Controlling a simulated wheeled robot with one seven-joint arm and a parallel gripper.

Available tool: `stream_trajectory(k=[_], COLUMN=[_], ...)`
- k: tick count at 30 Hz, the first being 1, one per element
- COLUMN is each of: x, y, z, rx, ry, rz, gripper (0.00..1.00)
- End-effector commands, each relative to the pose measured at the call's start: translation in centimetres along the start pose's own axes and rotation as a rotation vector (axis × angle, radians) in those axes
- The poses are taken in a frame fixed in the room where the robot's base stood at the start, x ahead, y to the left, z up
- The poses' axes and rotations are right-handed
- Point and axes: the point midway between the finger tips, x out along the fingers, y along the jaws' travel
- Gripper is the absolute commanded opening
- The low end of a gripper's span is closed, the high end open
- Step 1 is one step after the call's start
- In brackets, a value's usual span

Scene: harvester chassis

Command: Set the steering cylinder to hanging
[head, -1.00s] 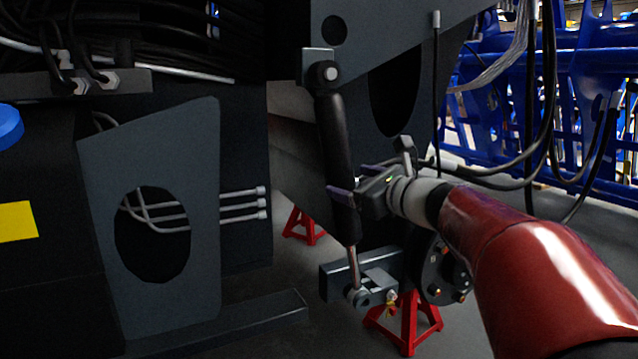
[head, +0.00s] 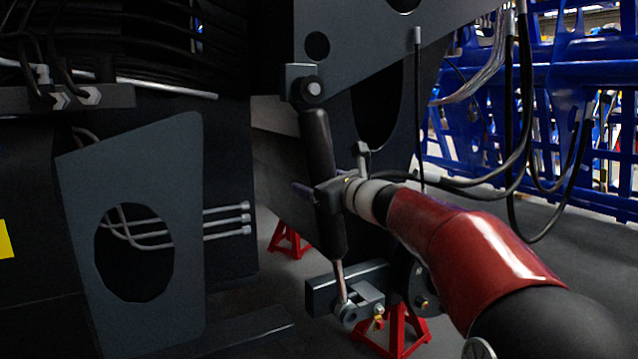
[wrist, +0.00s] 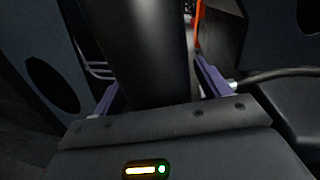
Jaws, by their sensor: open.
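The steering cylinder (head: 319,145) is a black tube hung from a pin bracket at its top. Its bright rod (head: 341,280) runs down to a clevis (head: 352,312) at a dark bracket. It stands nearly upright, its lower end leaning slightly right. My gripper (head: 328,186) is at the tube's middle, reaching in from the right. In the wrist view the tube (wrist: 145,50) passes between the two purple fingers of my gripper (wrist: 157,82). The jaws are open. A gap shows at the right finger; contact at the left finger is unclear.
A grey plate with an oval hole (head: 135,180) stands to the left, with metal pipes (head: 225,222) behind it. Red stands (head: 397,325) are below. Black hoses (head: 512,110) hang to the right before a blue frame (head: 570,100). Open floor lies at right.

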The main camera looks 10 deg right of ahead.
Motion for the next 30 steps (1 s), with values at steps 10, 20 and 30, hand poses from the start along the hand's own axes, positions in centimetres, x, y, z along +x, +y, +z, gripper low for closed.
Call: stream_trajectory(k=[10,20,30], x=[0.0,0.2,0.5], y=[0.0,1.4,3.6], z=[0.0,-0.2,0.3], rx=[0.000,0.054,0.187], ry=[0.000,-0.008,-0.029], rz=[0.000,0.003,-0.005], gripper=[0.36,0.13,0.13])
